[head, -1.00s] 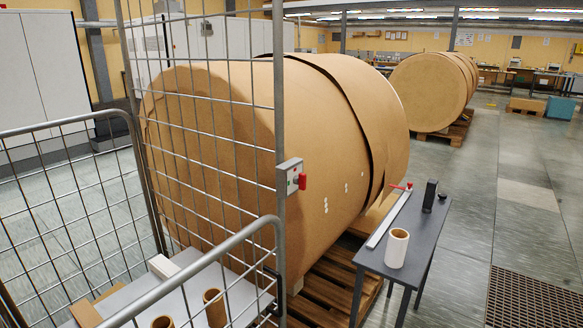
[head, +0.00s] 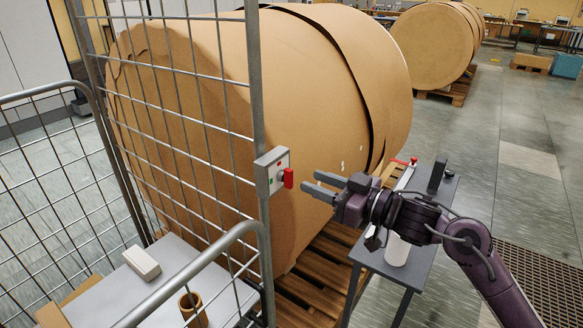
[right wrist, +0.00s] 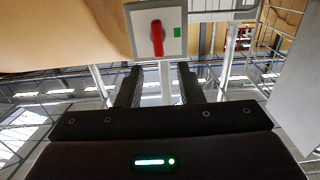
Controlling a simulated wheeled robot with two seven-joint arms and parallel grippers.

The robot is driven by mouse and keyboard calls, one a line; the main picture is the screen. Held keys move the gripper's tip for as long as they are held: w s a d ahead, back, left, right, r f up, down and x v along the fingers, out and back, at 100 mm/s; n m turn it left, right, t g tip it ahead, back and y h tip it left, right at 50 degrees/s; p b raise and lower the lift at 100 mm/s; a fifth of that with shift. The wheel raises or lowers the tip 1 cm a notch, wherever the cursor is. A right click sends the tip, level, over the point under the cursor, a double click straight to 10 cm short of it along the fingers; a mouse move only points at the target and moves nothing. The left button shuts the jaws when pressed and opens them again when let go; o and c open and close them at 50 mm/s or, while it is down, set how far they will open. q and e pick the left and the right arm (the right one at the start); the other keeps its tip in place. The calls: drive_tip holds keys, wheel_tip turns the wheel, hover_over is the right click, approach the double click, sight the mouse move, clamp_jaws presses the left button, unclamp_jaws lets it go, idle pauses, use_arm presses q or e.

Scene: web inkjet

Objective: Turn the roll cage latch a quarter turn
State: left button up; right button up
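The roll cage latch is a red handle (head: 288,178) on a light grey plate (head: 270,168) fixed to the cage's upright post. My left gripper is not in view.
The wire roll cage (head: 258,100) has a shelf (head: 195,262) with a white box (head: 142,262) and a brown tube (head: 193,308). A huge brown paper roll (head: 300,130) lies on a pallet behind. A grey side table (head: 425,262) stands under my right arm.

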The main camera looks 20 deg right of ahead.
sight(292, 174)
drive_tip(key=p+x, duration=0.1)
drive_tip(key=x, duration=0.4)
drive_tip(key=shift+w, duration=0.2)
drive_tip(key=shift+w+a, duration=0.2)
drive_tip(key=shift+a, duration=0.1)
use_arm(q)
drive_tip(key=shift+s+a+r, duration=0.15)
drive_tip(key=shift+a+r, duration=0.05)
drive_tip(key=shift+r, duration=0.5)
use_arm(e)
drive_tip(key=shift+f, duration=0.1)
clamp_jaws()
